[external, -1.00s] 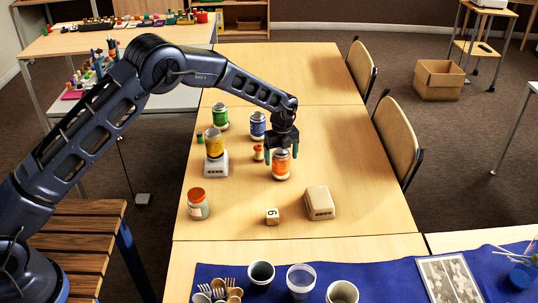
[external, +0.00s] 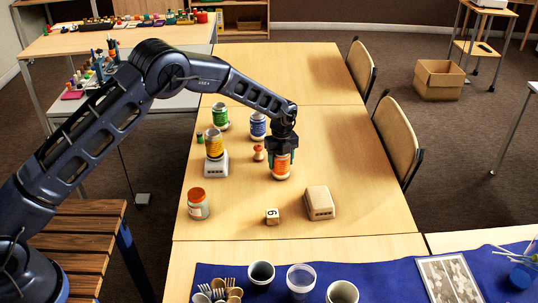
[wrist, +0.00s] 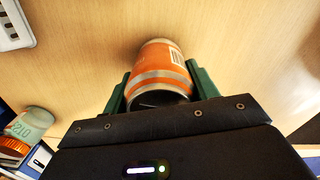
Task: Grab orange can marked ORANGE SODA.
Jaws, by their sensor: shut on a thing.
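The orange can (external: 281,168) stands upright on the wooden table in the external view. My gripper (external: 281,158) comes down over it from above, with its fingers shut on the can's sides. In the wrist view the orange can (wrist: 164,68) lies between my gripper's two green fingers (wrist: 160,88), and a barcode shows on its side. The ORANGE SODA lettering cannot be read in either view.
Green (external: 220,117) and blue (external: 257,126) cans stand behind.

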